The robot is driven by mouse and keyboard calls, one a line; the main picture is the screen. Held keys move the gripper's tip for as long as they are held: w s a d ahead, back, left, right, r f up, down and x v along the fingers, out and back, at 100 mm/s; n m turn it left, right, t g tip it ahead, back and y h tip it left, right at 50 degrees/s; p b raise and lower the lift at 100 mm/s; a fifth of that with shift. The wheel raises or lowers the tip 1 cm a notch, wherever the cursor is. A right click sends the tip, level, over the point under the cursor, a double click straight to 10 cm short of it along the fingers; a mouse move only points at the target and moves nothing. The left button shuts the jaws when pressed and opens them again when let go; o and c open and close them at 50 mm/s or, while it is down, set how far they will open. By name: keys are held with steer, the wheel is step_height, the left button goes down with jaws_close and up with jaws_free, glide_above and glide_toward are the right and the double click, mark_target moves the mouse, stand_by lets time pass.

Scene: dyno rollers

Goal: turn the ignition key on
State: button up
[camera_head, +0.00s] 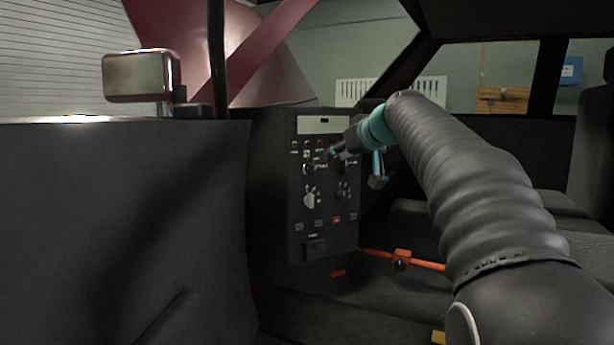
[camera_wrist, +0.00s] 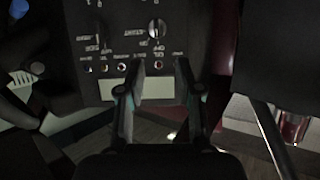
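The black control panel (camera_head: 296,228) stands upright beside the door opening, with a pale plate (camera_head: 322,125) at its top. A round switch with a silver bar across it (camera_wrist: 157,29) sits in the upper panel; it also shows in the head view (camera_head: 309,168). It may be the ignition key, but its labels are too small to read surely. My gripper (camera_wrist: 158,66) is open and empty. In the wrist view, which shows the panel upside down, its fingers point towards this switch, one on each side of its line. In the head view my gripper (camera_head: 330,153) partly hides the panel's upper right.
A row of small coloured lights (camera_wrist: 121,67) lies between the pale plate and the switch. Larger knobs (camera_head: 311,197) sit lower on the panel. An orange bar (camera_head: 420,264) is low at the right. The dark door (camera_head: 120,215) fills the left.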

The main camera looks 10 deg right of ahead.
mark_target(313, 165)
steer(key=x, duration=0.9)
steer(key=r+p+x, duration=0.1)
steer(key=x, duration=0.4)
steer(key=shift+w+d, duration=0.15)
steer(key=shift+w, duration=0.35)
jaws_close()
